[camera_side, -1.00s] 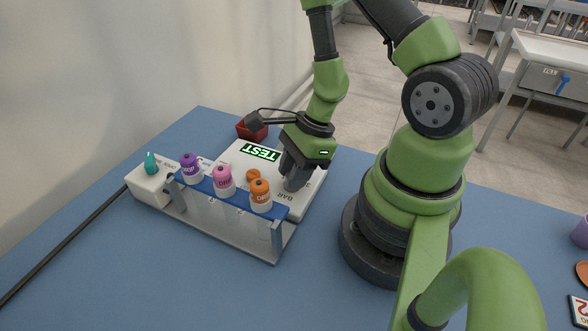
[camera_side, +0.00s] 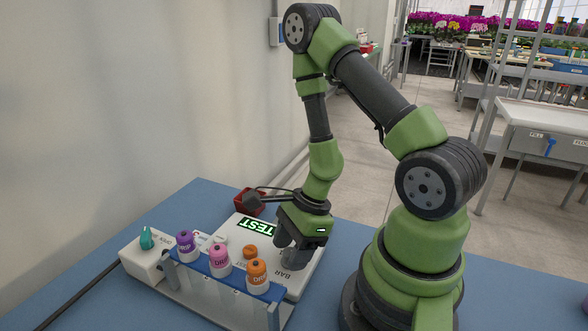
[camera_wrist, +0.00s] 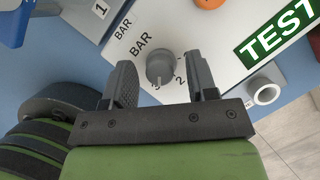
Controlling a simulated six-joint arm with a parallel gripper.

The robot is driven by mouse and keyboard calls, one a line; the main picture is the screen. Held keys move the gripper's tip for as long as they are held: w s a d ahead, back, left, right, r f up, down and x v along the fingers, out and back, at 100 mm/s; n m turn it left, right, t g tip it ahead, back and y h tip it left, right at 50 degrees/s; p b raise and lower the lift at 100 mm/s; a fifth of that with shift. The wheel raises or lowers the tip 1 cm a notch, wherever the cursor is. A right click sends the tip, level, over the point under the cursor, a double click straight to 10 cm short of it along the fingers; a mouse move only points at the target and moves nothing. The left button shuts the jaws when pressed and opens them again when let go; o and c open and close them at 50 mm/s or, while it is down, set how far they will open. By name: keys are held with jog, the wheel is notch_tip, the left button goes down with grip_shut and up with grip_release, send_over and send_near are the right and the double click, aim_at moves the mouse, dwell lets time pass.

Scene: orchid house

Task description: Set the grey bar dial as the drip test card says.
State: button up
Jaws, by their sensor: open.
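The grey bar dial (camera_wrist: 160,63) stands on a white panel (camera_wrist: 215,60) in the wrist view, with BAR printed beside it. Digits 1, 2 and 3 appear around its edge, the 1 only partly clear. A pale mark on the dial's near side seems to point near the 3. My gripper (camera_wrist: 162,70) is open, its fingers on either side of the dial with gaps visible. In the side view my gripper (camera_side: 289,262) is low over the right part of the panel and hides the dial. The drip test card is not identifiable in the current views.
A lit TEST display (camera_side: 257,226) and an orange knob (camera_side: 250,252) are on the panel. A rack (camera_side: 222,284) with purple, pink and orange capped DRIP bottles stands in front. A white box (camera_side: 139,263) with a teal knob is left; a red container (camera_side: 249,202) is behind.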

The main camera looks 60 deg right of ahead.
jog(key=n+g, duration=0.1)
jog(key=n, duration=0.4)
jog(key=shift+w+g+y, duration=0.1)
jog(key=shift+g+y, duration=0.2)
jog(key=shift+g, duration=0.1)
jog(key=n+g, duration=0.2)
jog(key=n, duration=0.3)
jog(key=shift+w, duration=0.1)
jog(key=n+g, duration=0.1)
jog(key=n, duration=0.4)
jog(key=shift+n+g+h, duration=0.4)
jog(key=n, duration=0.2)
jog(key=n+g+h, duration=0.1)
jog(key=n, duration=0.2)
jog(key=shift+w+a+h, duration=0.1)
jog(key=shift+a+h, duration=0.05)
jog(key=shift+h, duration=0.15)
jog(key=v, duration=1)
jog(key=s+a+r+t, duration=0.3)
jog(key=r+t, duration=0.2)
jog(key=r, duration=0.4)
jog(key=s+a+r+t, duration=0.4)
jog(key=r+t, duration=0.1)
jog(key=r, duration=0.4)
jog(key=shift+s+r+n, duration=0.2)
jog(key=shift+r+n, duration=0.1)
jog(key=shift+n, duration=0.1)
